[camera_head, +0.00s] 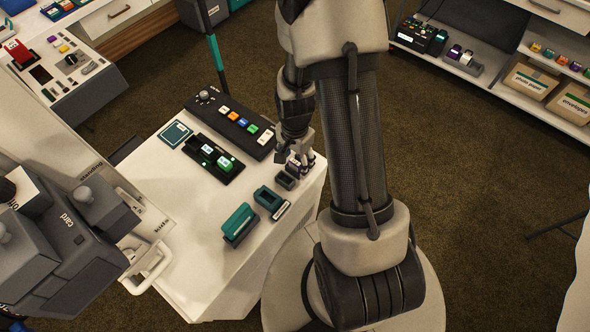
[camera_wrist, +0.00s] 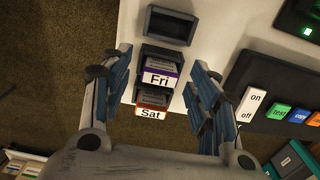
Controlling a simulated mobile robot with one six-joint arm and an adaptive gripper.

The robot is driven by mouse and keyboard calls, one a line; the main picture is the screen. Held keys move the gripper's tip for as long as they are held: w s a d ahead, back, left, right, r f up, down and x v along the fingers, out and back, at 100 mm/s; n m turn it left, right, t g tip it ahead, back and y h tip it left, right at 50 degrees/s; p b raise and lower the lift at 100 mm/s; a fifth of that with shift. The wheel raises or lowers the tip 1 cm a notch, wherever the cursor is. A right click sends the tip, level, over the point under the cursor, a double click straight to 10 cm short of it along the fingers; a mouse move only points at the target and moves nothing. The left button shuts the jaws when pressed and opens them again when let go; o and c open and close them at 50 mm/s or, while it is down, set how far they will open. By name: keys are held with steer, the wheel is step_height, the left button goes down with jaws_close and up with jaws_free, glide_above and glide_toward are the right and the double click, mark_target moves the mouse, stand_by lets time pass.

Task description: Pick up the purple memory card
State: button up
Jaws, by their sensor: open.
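The purple memory card (camera_wrist: 161,77) reads "Fri" and has a purple band; it sits in a dark holder in the wrist view. My gripper (camera_wrist: 158,62) is open above it, with one blue-padded finger on the left and one on the right, apart from the card. A red-banded card reading "Sat" (camera_wrist: 151,112) is in the holder just below it in the picture. An empty dark holder (camera_wrist: 171,25) is above. In the head view my gripper (camera_head: 299,160) is over the table's right edge, and I cannot make out the purple card there.
The white table (camera_head: 190,235) carries a black button panel (camera_head: 236,126), a black tray with green lights (camera_head: 214,158), a teal tray (camera_head: 269,199) and a teal block (camera_head: 240,223). A grey machine marked "card" (camera_head: 75,240) stands at left. Dark carpet lies beyond the table's right edge.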

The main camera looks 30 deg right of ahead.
steer(key=shift+c, duration=0.5)
steer(key=c, duration=1)
steer(key=shift+r, duration=0.15)
